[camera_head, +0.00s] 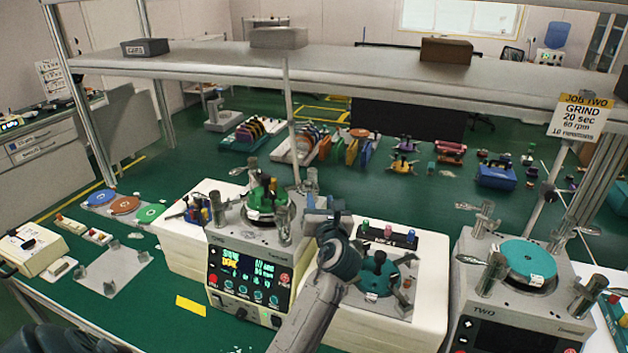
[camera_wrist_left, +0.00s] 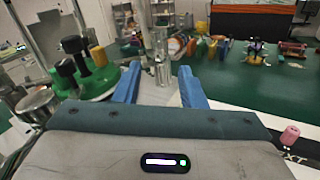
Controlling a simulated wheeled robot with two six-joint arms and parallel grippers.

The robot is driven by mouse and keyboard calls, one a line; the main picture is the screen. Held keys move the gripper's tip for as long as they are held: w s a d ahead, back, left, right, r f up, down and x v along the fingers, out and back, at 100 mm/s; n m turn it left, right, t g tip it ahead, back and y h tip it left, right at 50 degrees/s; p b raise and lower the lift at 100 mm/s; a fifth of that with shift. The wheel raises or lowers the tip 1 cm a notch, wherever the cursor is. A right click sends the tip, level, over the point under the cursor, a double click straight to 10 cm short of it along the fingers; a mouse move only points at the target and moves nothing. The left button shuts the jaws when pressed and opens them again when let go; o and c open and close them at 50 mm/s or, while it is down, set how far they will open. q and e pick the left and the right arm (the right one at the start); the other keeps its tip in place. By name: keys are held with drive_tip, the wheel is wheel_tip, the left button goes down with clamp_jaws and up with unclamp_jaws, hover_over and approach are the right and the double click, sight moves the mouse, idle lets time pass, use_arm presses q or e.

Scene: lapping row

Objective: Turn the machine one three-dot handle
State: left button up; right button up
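Machine one (camera_head: 245,275) stands left of centre in the head view, with a lit display and a green disc (camera_head: 262,212) on top. Upright metal handles stand around the disc: one at the left (camera_head: 216,210), one at the back (camera_head: 252,172) and one at the right (camera_head: 311,182). No dot marks can be made out on them. My left gripper (camera_head: 325,204) is beside the machine's right side, near the right handle. In the left wrist view its blue fingers (camera_wrist_left: 159,72) are apart and empty, and a metal handle (camera_wrist_left: 161,68) shows beyond the gap. My right gripper is out of view.
Machine two (camera_head: 515,300) with a teal disc stands at the right. A white stand (camera_head: 420,315) with a teal-topped piece lies right of my left arm. A grey shelf (camera_head: 350,70) runs above. A thin post (camera_head: 291,120) rises behind machine one.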

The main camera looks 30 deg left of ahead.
sight(314, 184)
use_arm(q)
drive_tip(key=x, duration=0.2)
drive_tip(key=p+x, duration=0.1)
drive_tip(key=x, duration=0.2)
drive_tip(key=p+x, duration=0.1)
drive_tip(key=x, duration=0.2)
drive_tip(key=shift+w+a+f, duration=0.15)
drive_tip(key=shift+f, duration=0.15)
drive_tip(key=shift+w+a+r, duration=0.1)
drive_tip(key=shift+w+a, duration=0.05)
drive_tip(key=shift+r, duration=0.1)
drive_tip(key=shift+w, duration=0.1)
drive_tip(key=c, duration=0.6)
drive_tip(key=shift+r, duration=0.1)
clamp_jaws()
